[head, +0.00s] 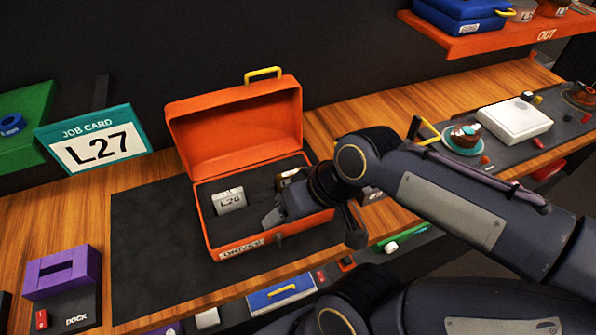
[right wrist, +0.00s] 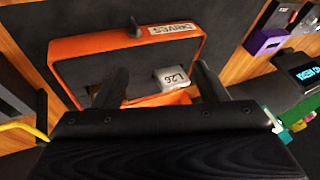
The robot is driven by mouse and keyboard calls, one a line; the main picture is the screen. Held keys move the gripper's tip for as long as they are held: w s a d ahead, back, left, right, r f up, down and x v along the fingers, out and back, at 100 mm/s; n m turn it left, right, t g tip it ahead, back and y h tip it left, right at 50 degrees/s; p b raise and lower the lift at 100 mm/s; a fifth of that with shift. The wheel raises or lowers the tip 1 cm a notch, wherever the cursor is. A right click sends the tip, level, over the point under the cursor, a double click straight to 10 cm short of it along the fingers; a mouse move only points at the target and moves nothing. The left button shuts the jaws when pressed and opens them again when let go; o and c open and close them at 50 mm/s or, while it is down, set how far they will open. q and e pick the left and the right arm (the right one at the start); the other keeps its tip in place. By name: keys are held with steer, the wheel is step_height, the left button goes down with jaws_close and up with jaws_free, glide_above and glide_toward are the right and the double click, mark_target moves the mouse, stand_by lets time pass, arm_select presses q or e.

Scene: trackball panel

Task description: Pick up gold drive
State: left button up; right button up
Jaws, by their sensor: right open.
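An open orange case (head: 205,160) labelled DRIVES stands on the dark mat, its lid raised at the back. A silver-grey drive marked L26 (head: 230,200) sits in the dark insert on the left; it also shows in the right wrist view (right wrist: 172,77). A small light and brownish-gold piece (head: 288,178) shows in the case behind my right gripper, partly hidden; I cannot tell for sure that it is the gold drive. My left gripper is not in view.
A job card reading L27 (head: 97,140) stands at the left. An orange OUT shelf (head: 490,40) is at the upper right. The mat (head: 150,250) is clear left of the case.

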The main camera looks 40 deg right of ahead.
steer(key=o, duration=0.4)
steer(key=shift+m+g+h, duration=0.3)
steer(key=shift+g+h, duration=0.4)
steer(key=shift+g, duration=0.1)
steer(key=w+d+b, duration=0.1)
steer(key=w+d, duration=0.3)
steer(key=w, duration=0.1)
steer(key=shift+d, duration=0.3)
steer(key=shift+o, duration=0.2)
steer(key=m+g+h, duration=0.1)
steer(key=g+h, duration=0.1)
steer(key=h, duration=0.1)
glide_above(290, 173)
steer(key=shift+s+d+f+b, duration=0.15)
steer(key=shift+s+f+b, duration=0.25)
steer(key=shift+f, duration=0.25)
steer(key=shift+w+f, duration=0.2)
steer(key=shift+f, duration=1.55)
steer(key=shift+w+f, duration=0.2)
steer(key=shift+f, duration=1.55)
